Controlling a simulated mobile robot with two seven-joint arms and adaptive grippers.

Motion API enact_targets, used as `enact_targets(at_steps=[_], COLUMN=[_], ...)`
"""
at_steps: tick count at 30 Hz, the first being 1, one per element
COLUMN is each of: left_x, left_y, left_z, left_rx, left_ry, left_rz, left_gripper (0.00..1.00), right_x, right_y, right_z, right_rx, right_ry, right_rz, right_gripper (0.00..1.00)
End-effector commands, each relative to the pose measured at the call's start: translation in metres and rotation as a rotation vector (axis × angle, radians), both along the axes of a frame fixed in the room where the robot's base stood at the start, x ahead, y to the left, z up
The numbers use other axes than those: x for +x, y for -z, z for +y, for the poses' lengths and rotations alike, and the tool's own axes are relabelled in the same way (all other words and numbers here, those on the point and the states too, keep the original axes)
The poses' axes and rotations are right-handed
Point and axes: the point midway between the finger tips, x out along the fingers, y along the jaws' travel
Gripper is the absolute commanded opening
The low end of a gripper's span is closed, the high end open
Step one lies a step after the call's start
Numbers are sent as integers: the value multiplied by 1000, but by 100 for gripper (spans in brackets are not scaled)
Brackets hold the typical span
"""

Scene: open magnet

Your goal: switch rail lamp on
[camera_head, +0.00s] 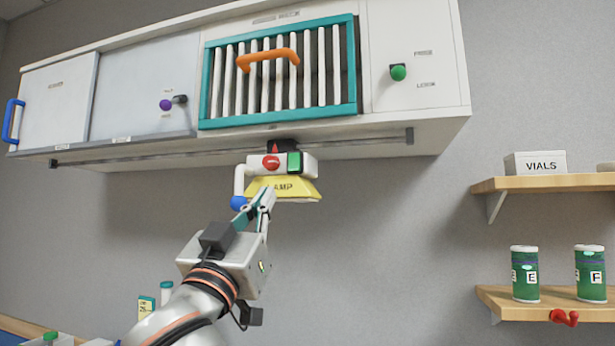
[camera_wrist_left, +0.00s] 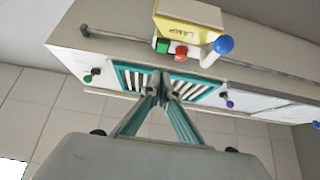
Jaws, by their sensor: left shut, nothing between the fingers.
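The rail lamp (camera_head: 308,188) hangs under the wall cabinet, with a yellow shade marked LAMP and a white body. Its body carries a red round button (camera_head: 271,161), a green square block (camera_head: 294,162) and, on a white bent arm, a blue ball (camera_head: 238,202). My left gripper (camera_head: 266,196) is shut and empty, pointing up in front of the shade's lower left; it hides part of the shade. In the left wrist view the fingertips (camera_wrist_left: 161,84) appear apart from the lamp (camera_wrist_left: 178,28), red button (camera_wrist_left: 181,53) and blue ball (camera_wrist_left: 224,44). My right gripper is not in view.
A dark rail (camera_head: 350,141) runs under the cabinet (camera_head: 420,60), which has a teal barred door (camera_head: 355,65) with an orange handle. Wooden shelves at right hold a VIALS box (camera_head: 535,163) and green canisters (camera_head: 525,275). The wall right of the lamp is clear.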

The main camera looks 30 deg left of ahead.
Motion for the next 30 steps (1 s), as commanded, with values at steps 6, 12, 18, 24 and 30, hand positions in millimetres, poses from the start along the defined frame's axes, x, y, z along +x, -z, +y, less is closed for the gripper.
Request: enact_targets(at_steps=[6,12,18,24,30], left_x=[-6,-5,6,33,64], left_y=[-6,-6,-15,-39,-63], left_z=[1,1,4,11,18], left_rx=[-4,-4,-2,-2,-3], left_ry=[-2,-2,-5,-5,-5], left_rz=[-14,-13,-12,-12,-10], left_gripper=[0,0,0,0,0], right_x=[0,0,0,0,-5], right_y=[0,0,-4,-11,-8], right_z=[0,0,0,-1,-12], right_rx=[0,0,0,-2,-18], right_ry=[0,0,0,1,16], right_rz=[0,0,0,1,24], right_gripper=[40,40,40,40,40])
